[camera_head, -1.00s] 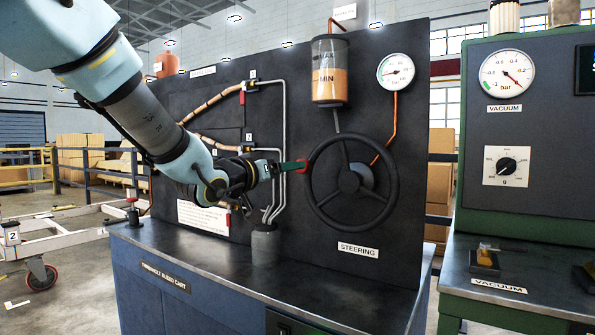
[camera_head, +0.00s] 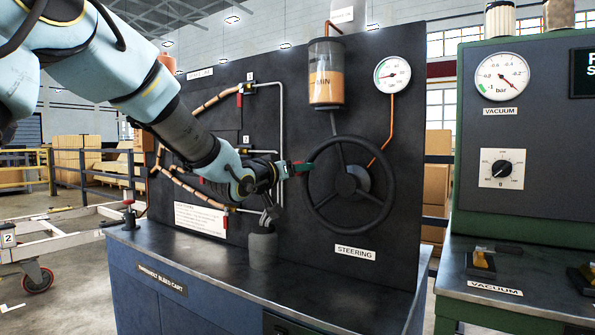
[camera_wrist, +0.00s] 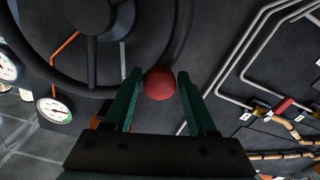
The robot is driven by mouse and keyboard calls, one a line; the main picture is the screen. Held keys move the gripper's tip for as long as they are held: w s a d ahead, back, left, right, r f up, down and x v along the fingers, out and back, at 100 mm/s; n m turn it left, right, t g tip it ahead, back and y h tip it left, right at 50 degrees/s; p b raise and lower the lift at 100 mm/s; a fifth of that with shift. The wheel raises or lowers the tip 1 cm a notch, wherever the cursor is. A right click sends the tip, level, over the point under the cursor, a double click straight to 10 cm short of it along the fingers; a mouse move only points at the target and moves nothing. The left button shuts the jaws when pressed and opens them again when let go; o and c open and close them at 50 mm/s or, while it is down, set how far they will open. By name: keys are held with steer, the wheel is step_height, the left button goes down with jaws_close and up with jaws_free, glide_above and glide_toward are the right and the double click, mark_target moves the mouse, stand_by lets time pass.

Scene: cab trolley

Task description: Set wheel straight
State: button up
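The black steering wheel (camera_head: 345,184) is mounted upright on the dark panel above the STEERING label (camera_head: 355,252). One spoke points up, slightly left; the others run toward the lower left and lower right. My gripper (camera_head: 302,168) is at the wheel's left rim. In the wrist view the wheel (camera_wrist: 92,18) fills the upper left. A red knob (camera_wrist: 159,84) shows between the green fingers of my gripper (camera_wrist: 160,74), with gaps visible on both sides. The fingers are apart. Whether the knob lies fully between the fingertips in depth is unclear.
A grey cup (camera_head: 263,250) stands on the cart top below my gripper. Pipes and hoses with red-handled valves (camera_head: 240,99) are left of the wheel. A reservoir (camera_head: 326,75) and a gauge (camera_head: 392,75) are above it. A green vacuum bench (camera_head: 505,140) stands at right.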

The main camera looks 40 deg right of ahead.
jaws_close()
stand_by(1.1)
